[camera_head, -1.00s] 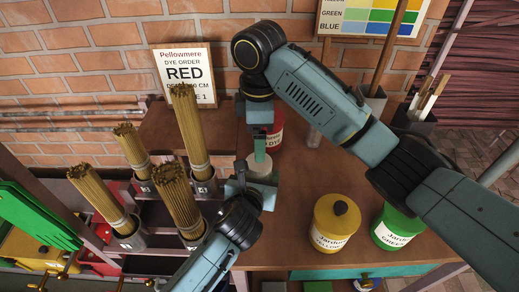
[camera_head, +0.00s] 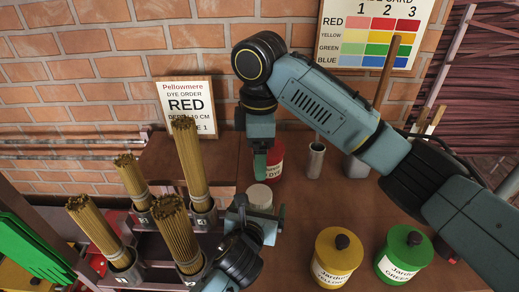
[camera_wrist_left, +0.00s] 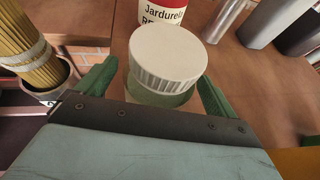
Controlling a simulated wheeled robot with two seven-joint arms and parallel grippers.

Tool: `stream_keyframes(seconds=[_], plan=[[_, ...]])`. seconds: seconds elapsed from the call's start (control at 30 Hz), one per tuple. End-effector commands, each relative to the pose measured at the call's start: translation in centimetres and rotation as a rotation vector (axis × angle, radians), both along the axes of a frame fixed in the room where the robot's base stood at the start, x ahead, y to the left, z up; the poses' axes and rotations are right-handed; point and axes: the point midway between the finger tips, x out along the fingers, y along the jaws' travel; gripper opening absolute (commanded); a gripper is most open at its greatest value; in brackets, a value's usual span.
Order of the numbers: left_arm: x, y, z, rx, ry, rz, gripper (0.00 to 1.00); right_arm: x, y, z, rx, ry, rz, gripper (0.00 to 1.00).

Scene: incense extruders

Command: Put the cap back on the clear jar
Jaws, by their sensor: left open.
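The clear jar (camera_wrist_left: 160,99) shows pale green in the left wrist view. Its white ribbed cap (camera_wrist_left: 168,62) sits on its mouth. The cap also shows in the head view (camera_head: 259,196); there the jar's body is mostly hidden by my left gripper. My left gripper (camera_head: 261,211) is open, its green fingers on either side of the jar with gaps showing. My right gripper (camera_head: 261,166) points down above and behind the cap, apart from it. Its fingers overlap in this view, so its opening cannot be judged.
A red-labelled jar (camera_head: 274,160) stands behind the clear jar. Yellow (camera_head: 338,262) and green (camera_head: 404,258) jars stand at right. Bundles of incense sticks (camera_head: 187,165) in metal cups crowd the left. A metal tube (camera_head: 315,160) stands at back; the table's middle right is clear.

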Motion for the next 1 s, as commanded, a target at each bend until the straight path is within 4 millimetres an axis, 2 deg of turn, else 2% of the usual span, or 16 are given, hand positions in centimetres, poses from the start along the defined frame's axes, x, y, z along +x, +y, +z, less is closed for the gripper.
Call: stream_keyframes(seconds=[0.17,0.27,0.37,0.7,0.83,1.0], plan=[[-0.1,0.0,0.2,0.0,-0.001,0.0,0.94,0.0,0.0,0.1,0.0,0.0,0.0,0.81],[-0.9,0.2,0.5,0.0,-0.001,0.0,0.94,0.0,0.0,0.5,0.0,0.0,0.0,0.81],[-2.4,0.6,1.3,0.001,0.0,-0.001,0.94,0.0,0.0,1.2,0.0,0.0,0.0,0.81],[-9.2,2.0,4.1,0.001,0.002,-0.001,0.94,0.0,0.0,3.5,0.0,0.0,0.0,0.81],[-11.0,2.4,4.7,0.001,0.001,-0.001,0.94,0.0,0.0,3.9,0.0,0.0,0.0,0.81],[-12.0,2.6,5.1,-0.001,0.001,0.0,0.94,0.0,0.0,4.1,0.0,0.0,0.0,0.81]])
